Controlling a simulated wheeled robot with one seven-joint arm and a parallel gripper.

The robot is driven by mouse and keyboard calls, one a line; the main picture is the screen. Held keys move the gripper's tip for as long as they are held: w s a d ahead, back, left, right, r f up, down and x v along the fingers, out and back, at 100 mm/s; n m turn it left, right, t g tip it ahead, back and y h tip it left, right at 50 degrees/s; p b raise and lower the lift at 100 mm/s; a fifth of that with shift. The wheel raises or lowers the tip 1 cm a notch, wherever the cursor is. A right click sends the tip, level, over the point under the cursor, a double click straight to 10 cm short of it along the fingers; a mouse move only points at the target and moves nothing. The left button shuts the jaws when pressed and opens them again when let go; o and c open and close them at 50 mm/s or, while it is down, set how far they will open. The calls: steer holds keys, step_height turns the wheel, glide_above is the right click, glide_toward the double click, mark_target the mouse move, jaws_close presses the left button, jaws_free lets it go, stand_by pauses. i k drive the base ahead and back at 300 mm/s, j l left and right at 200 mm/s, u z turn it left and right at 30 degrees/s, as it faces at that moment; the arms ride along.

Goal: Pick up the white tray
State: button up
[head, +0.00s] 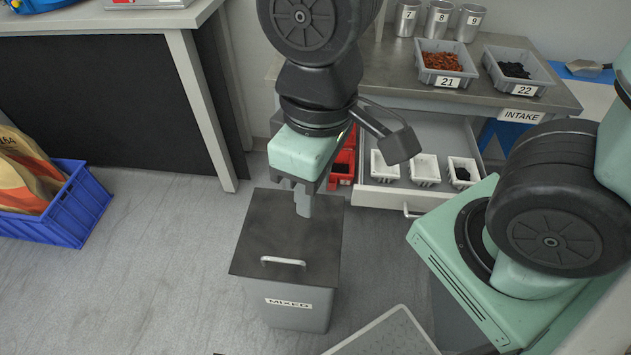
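Several small trays sit in an open drawer (405,195) under the intake bench. A white tray (384,166) is at the drawer's left, a second white tray (425,171) is in the middle, and a third white tray (463,173) at the right holds dark material. The first two look empty. My gripper (304,204) points down over the dark lid of the grey bin marked MIXED, to the left of the drawer and apart from the trays. Its fingers overlap in this view, so its opening is hidden.
Red trays (342,166) sit at the drawer's left, partly hidden by my arm. The MIXED bin (290,305) stands in front. Grey bins 21 (447,79) and 22 (540,90) and several metal cups stand on the bench. A blue crate (78,213) is on the floor left.

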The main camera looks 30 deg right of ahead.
mark_target(463, 174)
steer(key=z, duration=1.05)
steer(key=k, duration=0.5)
steer(key=z, duration=0.65)
